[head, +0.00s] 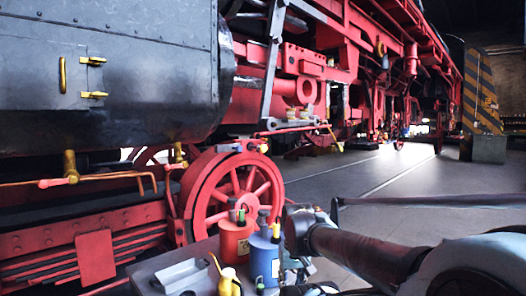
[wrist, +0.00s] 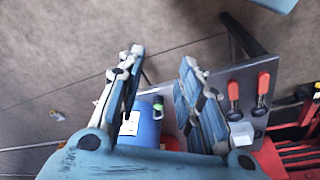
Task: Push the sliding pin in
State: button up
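I cannot make out for certain which part is the sliding pin. A dark tank (head: 110,60) at the left of the head view carries a yellow upright handle (head: 62,75) and yellow latch-like fittings (head: 93,94). My gripper (wrist: 161,60) is open in the wrist view, with its two blue-grey fingers spread apart and nothing held between them. It points down past a grey table and the floor. A blue canister (wrist: 146,128) shows below, partly hidden by the left finger. In the head view my gripper is mostly hidden behind the canisters and the arm.
A grey table (head: 150,268) holds the blue canister (head: 264,258), a red canister (head: 235,238) and a yellow oil can (head: 229,283). Two red-handled tools (wrist: 264,85) lie on it. The red wheel (head: 232,192) stands close behind. Open floor (head: 385,185) lies to the right.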

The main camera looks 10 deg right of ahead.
jog(key=shift+w+a, duration=0.15)
jog(key=shift+w, duration=0.35)
jog(key=o, duration=0.4)
jog(key=shift+o, duration=0.7)
jog(key=shift+w+a+r+y, duration=0.1)
jog(key=shift+a+r+y, duration=0.05)
jog(key=shift+a+r, duration=0.3)
jog(key=shift+w+a+r+y, duration=0.1)
jog(key=shift+a+r+y, duration=0.1)
jog(key=shift+r, duration=0.3)
jog(key=w+a+r+n+t+y, duration=0.1)
jog(key=w+a+r+n+y, duration=0.2)
jog(key=w+r, duration=0.35)
jog(key=n+t+y, duration=0.2)
jog(key=t+y, duration=0.5)
jog(key=t, duration=0.4)
send_near(265, 148)
jog(key=x, duration=1.1)
